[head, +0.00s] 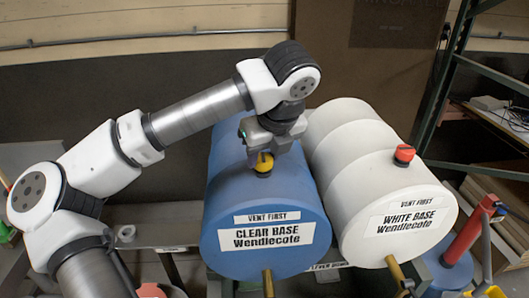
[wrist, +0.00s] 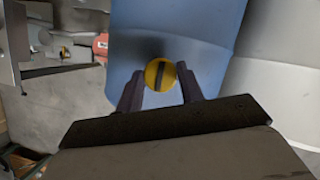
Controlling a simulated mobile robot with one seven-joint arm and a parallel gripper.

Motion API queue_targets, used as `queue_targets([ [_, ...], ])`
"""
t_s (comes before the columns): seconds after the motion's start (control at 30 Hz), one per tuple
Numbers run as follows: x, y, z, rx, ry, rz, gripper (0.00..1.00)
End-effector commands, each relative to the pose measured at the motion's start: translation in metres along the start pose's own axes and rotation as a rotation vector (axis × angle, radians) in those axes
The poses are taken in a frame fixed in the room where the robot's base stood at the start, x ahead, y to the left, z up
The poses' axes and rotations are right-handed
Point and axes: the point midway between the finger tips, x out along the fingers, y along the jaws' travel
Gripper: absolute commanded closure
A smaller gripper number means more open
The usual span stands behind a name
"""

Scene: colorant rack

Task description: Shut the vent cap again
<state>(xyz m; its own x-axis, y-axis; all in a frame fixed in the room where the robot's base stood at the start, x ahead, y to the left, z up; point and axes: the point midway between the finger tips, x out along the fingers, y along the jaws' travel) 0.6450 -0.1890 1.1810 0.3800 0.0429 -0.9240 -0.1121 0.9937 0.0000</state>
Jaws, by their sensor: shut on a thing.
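The yellow vent cap (head: 264,163) sits on a dark collar on top of the blue drum (head: 225,190), labelled "CLEAR BASE Wendlecote" and "VENT FIRST". My gripper (head: 265,152) reaches down over it from above and is shut on it. In the wrist view the round cap (wrist: 160,73), with a dark bar across its face, lies between the two fingertips of my gripper (wrist: 160,88). How far the cap is turned cannot be told. The fingers hide part of the cap in the head view.
A white drum (head: 350,185) labelled "WHITE BASE" lies close on the right, with a red cap (head: 404,153) on top. Brass taps (head: 268,282) stick out at the drum fronts. A green rack frame (head: 440,75) and a red tool (head: 468,232) stand at the right.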

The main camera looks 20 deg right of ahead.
Motion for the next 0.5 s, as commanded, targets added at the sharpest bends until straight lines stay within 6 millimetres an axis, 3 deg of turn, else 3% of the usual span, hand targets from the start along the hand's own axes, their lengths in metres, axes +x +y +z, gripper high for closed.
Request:
queue_targets([
  [0.5,0.0045,0.0018,-0.0011,0.188,-0.004,-0.081,0.85],
])
